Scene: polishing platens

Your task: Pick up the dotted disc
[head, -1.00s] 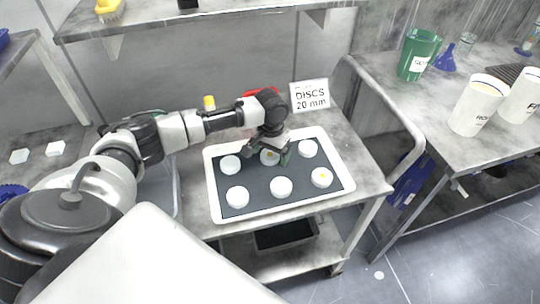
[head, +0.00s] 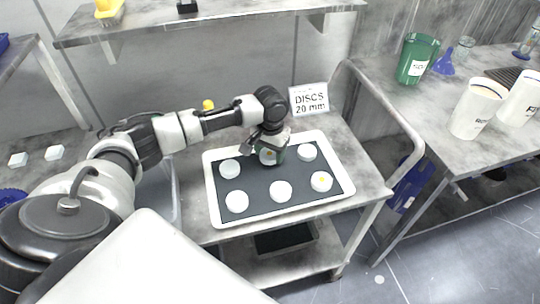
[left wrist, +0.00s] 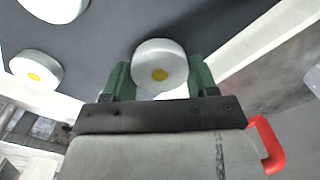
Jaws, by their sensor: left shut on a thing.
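My left gripper (head: 268,157) comes down over the back row of the tray and is shut on a white disc with a yellow dot (head: 268,154). In the left wrist view the dotted disc (left wrist: 158,58) sits between the green fingers of the left gripper (left wrist: 160,76). I cannot tell whether it is clear of the mat. A second disc with a yellow dot (head: 320,183) lies at the front right of the tray; one dotted disc also shows at the left of the left wrist view (left wrist: 35,69). My right gripper is not in view.
The white-rimmed tray (head: 262,223) with a dark mat stands on a cart and holds several plain white discs (head: 281,194). A sign (head: 309,98) reading "DISCS 20 mm" stands behind. A green cup (head: 417,60) and white cups (head: 475,110) stand on the right bench.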

